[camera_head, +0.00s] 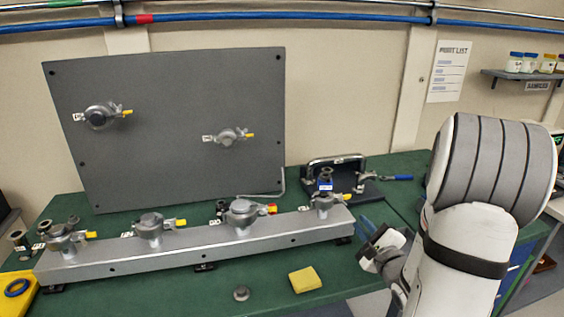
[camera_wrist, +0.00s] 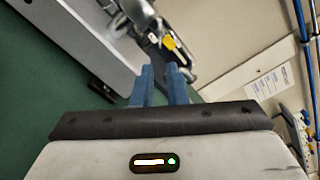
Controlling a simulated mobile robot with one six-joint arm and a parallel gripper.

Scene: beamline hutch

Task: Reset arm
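My arm reaches in from the right in the head view, with my gripper (camera_head: 376,229) low over the green table, just right of the grey rail's right end. In the wrist view, my gripper (camera_wrist: 161,68) shows two blue fingers with a narrow gap between them. Nothing is seen held in the gap. The grey rail (camera_wrist: 75,35) lies to the left of the fingers, and a metal clamp with a yellow tab (camera_wrist: 168,43) shows beyond their tips. How far the fingertips are from that clamp cannot be told.
The grey rail (camera_head: 205,252) carries several clamped fittings. An upright grey panel (camera_head: 180,150) with two clamps stands behind it. A black stand (camera_head: 345,180) with a blue-handled tool (camera_head: 397,177) is behind my gripper. A yellow sponge (camera_head: 305,280) and small fitting (camera_head: 241,293) lie in front.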

